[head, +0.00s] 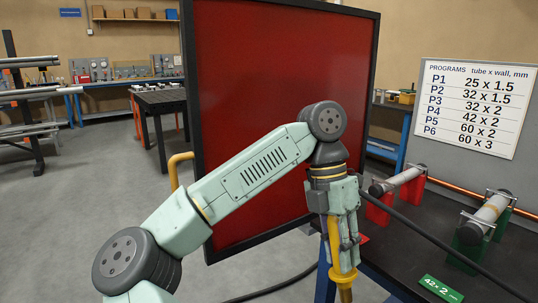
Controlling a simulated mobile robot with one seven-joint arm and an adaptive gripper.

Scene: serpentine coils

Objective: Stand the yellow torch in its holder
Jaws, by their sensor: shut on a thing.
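My gripper (343,268) points downward at the lower middle of the head view, at the near left corner of the dark bench. It is shut on the yellow torch (344,277). The torch's yellow top shows around the fingertips, and a narrower yellow part runs down to the picture's bottom edge. Its lower end is out of view. I cannot make out the torch's holder in this view.
A red screen (280,90) in a black frame stands behind my arm. On the dark bench (420,250), tubes rest on red blocks (378,211) and green blocks (470,245). A black hose (440,238) crosses the bench. Grey floor is open at left.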

